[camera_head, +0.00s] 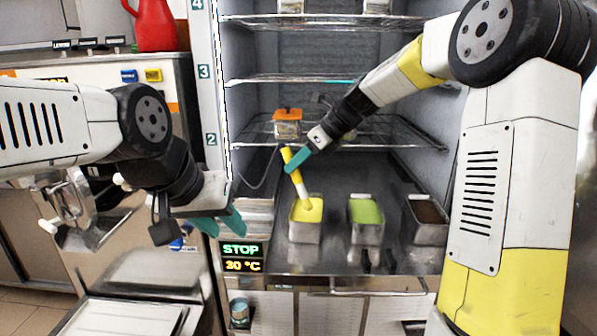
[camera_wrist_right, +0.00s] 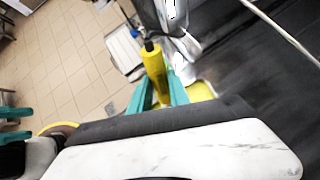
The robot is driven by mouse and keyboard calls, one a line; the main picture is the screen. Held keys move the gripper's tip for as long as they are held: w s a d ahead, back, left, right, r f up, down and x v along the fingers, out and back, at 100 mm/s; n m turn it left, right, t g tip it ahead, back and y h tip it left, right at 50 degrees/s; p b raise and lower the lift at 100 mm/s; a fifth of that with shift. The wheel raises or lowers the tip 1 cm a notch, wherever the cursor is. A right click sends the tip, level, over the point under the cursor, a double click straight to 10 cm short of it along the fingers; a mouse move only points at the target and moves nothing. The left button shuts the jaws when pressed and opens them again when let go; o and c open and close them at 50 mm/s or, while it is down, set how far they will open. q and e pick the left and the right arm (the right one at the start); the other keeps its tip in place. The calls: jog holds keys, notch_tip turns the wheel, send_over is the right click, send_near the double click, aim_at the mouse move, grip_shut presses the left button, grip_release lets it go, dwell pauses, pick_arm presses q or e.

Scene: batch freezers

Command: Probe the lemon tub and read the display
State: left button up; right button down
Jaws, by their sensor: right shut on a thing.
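A yellow probe (camera_head: 298,176) is in my right gripper (camera_head: 293,164), whose teal fingers are shut on it. The probe tilts, and its pale lower end meets the yellow contents of the lemon tub (camera_head: 305,232); how deep it goes is hidden. In the right wrist view the yellow probe (camera_wrist_right: 155,72) stands between the teal fingers (camera_wrist_right: 160,95). The display (camera_head: 241,257) shows STOP in green and 30 °C in yellow below; any sign before the 30 is unclear.
A green tub (camera_head: 366,232) and a brown tub (camera_head: 427,232) stand right of the lemon tub on the metal shelf. An orange-lidded container (camera_head: 287,124) sits on the wire shelf above. A red jug (camera_head: 154,25) stands on the machine at left. A dark cable hangs near the probe.

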aim_at(290, 153)
jog(key=shift+r, duration=2.2)
jog(key=shift+s, duration=0.1)
